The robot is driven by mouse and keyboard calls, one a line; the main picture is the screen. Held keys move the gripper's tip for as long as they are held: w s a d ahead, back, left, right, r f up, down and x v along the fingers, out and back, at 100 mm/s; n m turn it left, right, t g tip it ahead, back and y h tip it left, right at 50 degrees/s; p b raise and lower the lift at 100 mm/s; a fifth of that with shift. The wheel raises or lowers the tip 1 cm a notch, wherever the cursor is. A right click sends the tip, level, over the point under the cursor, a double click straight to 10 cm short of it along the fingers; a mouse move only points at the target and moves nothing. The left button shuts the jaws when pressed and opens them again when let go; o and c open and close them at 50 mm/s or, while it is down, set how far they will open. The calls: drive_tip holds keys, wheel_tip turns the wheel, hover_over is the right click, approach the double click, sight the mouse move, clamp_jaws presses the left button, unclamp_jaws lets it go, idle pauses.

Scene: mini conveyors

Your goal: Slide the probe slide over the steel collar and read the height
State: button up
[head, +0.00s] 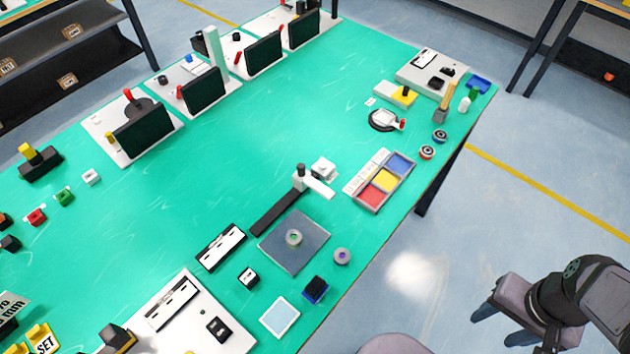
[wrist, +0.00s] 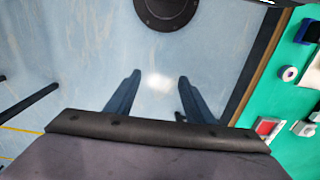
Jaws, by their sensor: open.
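A grey ring that looks like the steel collar (head: 293,238) sits on a dark grey square plate (head: 275,249) near the front of the green table. Behind the plate, a black bar (head: 277,211) lies on the table. At its far end stands a dark upright with a white arm (head: 318,186), which looks like the probe slide; it is apart from the collar. No readable height shows. My gripper (head: 500,326) is out over the floor, right of the table, open and empty. In the wrist view its two fingers (wrist: 159,76) are spread above bare floor.
A second ring (head: 342,257) and a dark blue block (head: 315,289) lie near the table's front edge. A tray with red, yellow and blue compartments (head: 371,207) stands to the right. Black screens (head: 204,91) line the back. The table's middle is clear.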

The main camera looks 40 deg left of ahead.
sight(303, 170)
idle(0.3)
drive_tip(key=shift+w, duration=0.1)
drive_tip(key=c, duration=0.3)
drive_tip(key=w+a+f+n+t+y+b, duration=0.1)
drive_tip(key=w+a+f+n+t+b, duration=0.3)
drive_tip(key=w+a, duration=0.7)
drive_tip(key=a+n+t+y+b, duration=0.1)
drive_tip(key=a+n+y, duration=0.1)
drive_tip(key=a, duration=0.6)
drive_tip(key=a+n+y+b, duration=0.1)
drive_tip(key=a+n+y, duration=0.1)
drive_tip(key=a, duration=0.6)
drive_tip(key=a+n+t+y+b, duration=0.1)
drive_tip(key=a+n+y, duration=0.1)
drive_tip(key=a, duration=0.7)
drive_tip(key=shift+s+r+t+y+b, duration=0.15)
drive_tip(key=shift+t+y+b, duration=0.15)
drive_tip(key=shift+y, duration=0.2)
drive_tip(key=s+a+r+n+g+y+b, duration=0.15)
drive_tip(key=s+a+n+y, duration=0.3)
drive_tip(key=s+a, duration=0.5)
drive_tip(key=shift+m, duration=0.45)
drive_tip(key=shift+w+r+p+x, duration=0.2)
drive_tip(key=shift+w+x, duration=0.05)
drive_tip(key=shift+x, duration=1.25)
drive_tip(key=shift+w+r+p+x, duration=0.25)
drive_tip(key=shift+x, duration=1.25)
drive_tip(key=shift+w+r+p+x, duration=0.2)
drive_tip(key=shift+w+x, duration=0.05)
drive_tip(key=shift+x, duration=1.25)
